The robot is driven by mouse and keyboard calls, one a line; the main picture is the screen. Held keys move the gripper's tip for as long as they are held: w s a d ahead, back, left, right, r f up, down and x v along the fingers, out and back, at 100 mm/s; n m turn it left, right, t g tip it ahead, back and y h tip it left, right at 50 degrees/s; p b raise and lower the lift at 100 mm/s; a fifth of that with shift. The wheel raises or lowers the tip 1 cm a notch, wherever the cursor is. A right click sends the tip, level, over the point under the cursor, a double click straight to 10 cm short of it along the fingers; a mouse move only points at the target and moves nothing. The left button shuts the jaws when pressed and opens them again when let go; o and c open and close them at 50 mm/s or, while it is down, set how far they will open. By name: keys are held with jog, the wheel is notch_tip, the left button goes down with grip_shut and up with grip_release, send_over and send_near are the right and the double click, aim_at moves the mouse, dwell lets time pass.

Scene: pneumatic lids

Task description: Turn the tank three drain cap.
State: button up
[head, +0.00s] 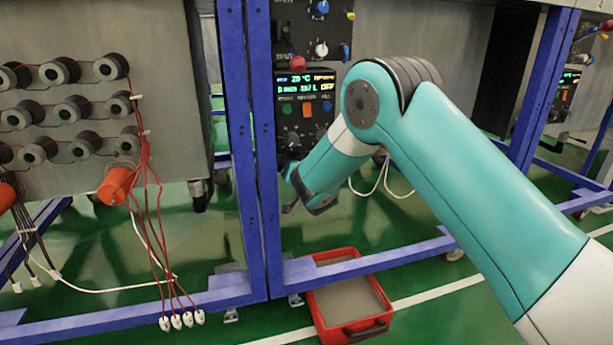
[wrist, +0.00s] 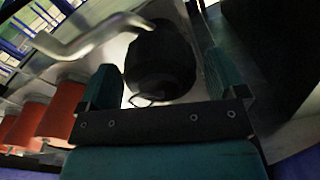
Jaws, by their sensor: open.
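A black rounded cap-like part (wrist: 162,48) shows in the wrist view, in front of and between the two teal fingers of my gripper (wrist: 162,72). A thin wire loop hangs at its lower edge. My gripper is open, with a finger on each side of the black part; I cannot tell whether either finger touches it. No tank number is readable, so I cannot tell which tank it belongs to. In the head view my arm reaches down to the left, its end in front of the dark control panel (head: 308,110); the black part cannot be made out there.
A bent metal pipe (wrist: 85,42) runs close to the left finger in the wrist view. Orange parts (wrist: 62,112) line the lower left. In the head view, blue frame posts (head: 236,130) stand left of my arm, and a red tray (head: 378,325) lies on the green floor.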

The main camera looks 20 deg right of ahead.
jog(key=s+b, duration=0.5)
jog(key=s, duration=1.1)
jog(key=shift+b, duration=0.3)
jog(key=shift+s, duration=0.1)
jog(key=s+d+r+m+g+h+p, duration=0.3)
jog(key=s+d+r+g+p, duration=0.4)
jog(key=p, duration=0.3)
jog(key=s+a+r+n+g+y+p, duration=0.25)
jog(key=s+a+r+n+g, duration=0.2)
jog(key=s, duration=0.35)
jog(key=s+a+r+n+g+y+p, duration=0.2)
jog(key=s+a+r+n+g+p, duration=0.15)
jog(key=s+r, duration=0.4)
jog(key=s+a+r+n+g+y+p, duration=0.3)
jog(key=s+a+n+p, duration=0.15)
jog(key=s, duration=0.55)
notch_tip(320, 180, up, 37)
jog(key=p, duration=3.6)
jog(key=shift+d+n, duration=0.4)
jog(key=shift+n, duration=0.05)
